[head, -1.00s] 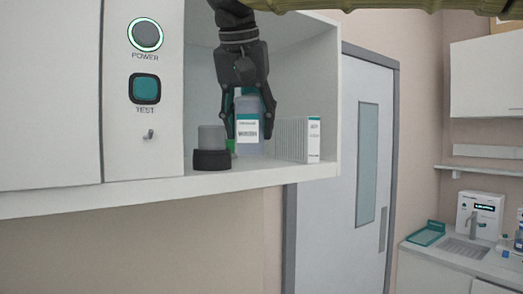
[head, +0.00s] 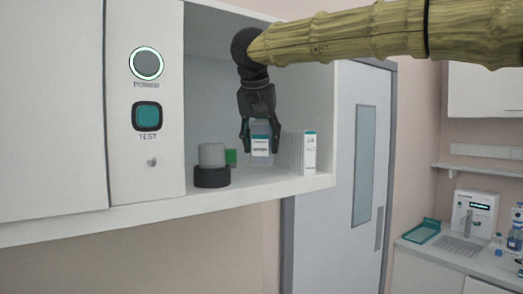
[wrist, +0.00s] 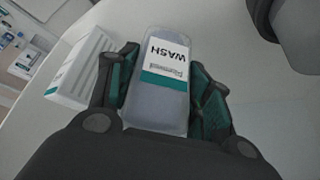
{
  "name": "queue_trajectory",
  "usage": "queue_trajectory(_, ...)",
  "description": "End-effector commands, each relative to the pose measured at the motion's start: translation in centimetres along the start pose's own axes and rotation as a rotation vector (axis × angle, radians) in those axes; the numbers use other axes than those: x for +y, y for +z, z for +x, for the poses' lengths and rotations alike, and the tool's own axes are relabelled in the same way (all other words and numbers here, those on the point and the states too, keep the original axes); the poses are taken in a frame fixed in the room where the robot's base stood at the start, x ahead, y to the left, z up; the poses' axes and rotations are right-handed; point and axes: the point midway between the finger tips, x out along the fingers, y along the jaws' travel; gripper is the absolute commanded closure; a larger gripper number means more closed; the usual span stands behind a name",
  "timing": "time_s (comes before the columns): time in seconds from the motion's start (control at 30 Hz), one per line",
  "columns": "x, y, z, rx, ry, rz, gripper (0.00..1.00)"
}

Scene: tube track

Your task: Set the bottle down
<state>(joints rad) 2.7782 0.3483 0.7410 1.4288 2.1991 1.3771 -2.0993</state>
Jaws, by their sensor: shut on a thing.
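The bottle (head: 262,149) is grey-blue with a white and teal label. In the wrist view the bottle (wrist: 163,75) shows the word WASH on its label, between the two fingers. My gripper (head: 260,150) points down into the open shelf compartment and is shut on the bottle. It also shows in the wrist view (wrist: 163,92). The bottle is upright, at or just above the shelf board (head: 262,184); I cannot tell whether its base touches.
A white box with a teal band (head: 309,153) stands close on the right of the bottle. The shelf's front edge is near.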

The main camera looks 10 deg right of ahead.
Motion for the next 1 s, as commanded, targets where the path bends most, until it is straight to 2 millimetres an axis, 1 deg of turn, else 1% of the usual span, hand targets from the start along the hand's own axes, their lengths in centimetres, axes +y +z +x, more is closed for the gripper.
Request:
queue_trajectory(0.1,0.1,-1.1,0.2,0.002,0.001,0.001,0.81)
queue_trajectory(0.4,0.1,0.4,2.5,0.001,0.002,-0.001,0.81)
queue_trajectory(0.53,0.1,0.8,3.2,0.002,0.001,0.000,0.81)
queue_trajectory(0.97,0.1,1.0,3.6,0.001,-0.001,0.001,0.81)
queue_trajectory(1.0,0.1,1.1,3.7,0.001,0.000,0.000,0.47)
